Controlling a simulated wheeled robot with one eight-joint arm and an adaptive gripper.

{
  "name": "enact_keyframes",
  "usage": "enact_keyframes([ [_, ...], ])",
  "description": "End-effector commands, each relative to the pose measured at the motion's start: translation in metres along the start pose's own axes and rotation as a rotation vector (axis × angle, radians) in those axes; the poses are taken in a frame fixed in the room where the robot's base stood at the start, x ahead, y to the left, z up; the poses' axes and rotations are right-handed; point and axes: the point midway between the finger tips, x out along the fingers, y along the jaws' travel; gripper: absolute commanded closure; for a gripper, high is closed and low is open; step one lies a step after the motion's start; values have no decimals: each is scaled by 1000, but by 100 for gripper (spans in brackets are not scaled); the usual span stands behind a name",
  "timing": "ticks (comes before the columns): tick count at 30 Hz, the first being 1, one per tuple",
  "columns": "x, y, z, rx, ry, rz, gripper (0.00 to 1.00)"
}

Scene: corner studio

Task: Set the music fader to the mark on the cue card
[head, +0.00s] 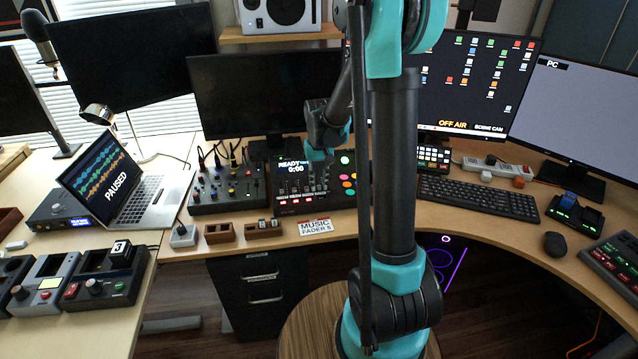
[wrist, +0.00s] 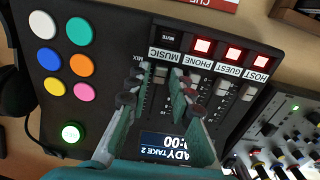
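The cue card (head: 315,227) reads "MUSIC FADER 5" and lies on the desk in front of the mixing console (head: 300,200). In the wrist view the console appears upside down, with faders labelled HOST, GUEST, PHONE and MUSIC. The music fader's cap (wrist: 160,73) stands near the MUSIC label. My gripper (wrist: 161,80) is over the console, its fingertips apart on either side of that cap; I cannot tell whether either touches it. The fingers partly hide the fader scale.
The console's screen (head: 296,168) reads "READY" and "0:00". Coloured round buttons (wrist: 62,62) lie beside the faders. A knob mixer (head: 227,187) stands close to the left, with a laptop (head: 130,185) showing "PAUSED" beyond it. A keyboard (head: 478,197) is to the right.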

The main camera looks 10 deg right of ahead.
Motion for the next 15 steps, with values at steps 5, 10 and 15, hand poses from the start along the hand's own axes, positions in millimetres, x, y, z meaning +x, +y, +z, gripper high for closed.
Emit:
enact_keyframes([
  [5,2,0,0,0,0,0,78],
  [10,2,0,0,0,0,0,85],
  [15,2,0,0,0,0,0,100],
])
